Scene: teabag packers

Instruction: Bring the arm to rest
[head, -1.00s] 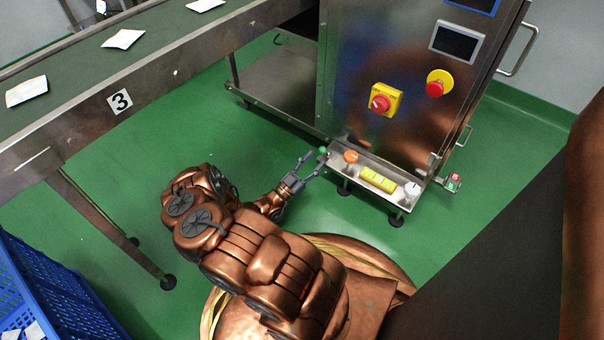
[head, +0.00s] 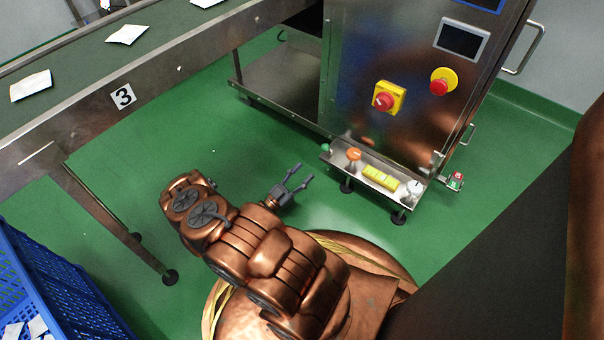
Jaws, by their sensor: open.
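My copper-coloured arm is folded over my round base in the lower middle of the head view. My gripper (head: 301,178) is open, its two dark fingers spread and pointing up and right, with nothing between them. It is clear of the steel machine's low shelf, to the left of and below it. On that shelf are a green button (head: 326,149), an orange knob (head: 353,153), a yellow block (head: 380,176) and a pale knob (head: 414,187).
The steel machine (head: 350,60) has a red-and-yellow switch (head: 387,98) and an emergency stop (head: 442,81). Conveyor 3 (head: 200,58) carries white packets at upper left. A blue crate (head: 45,290) stands at lower left. Green floor (head: 130,185) is clear between the arm and conveyor.

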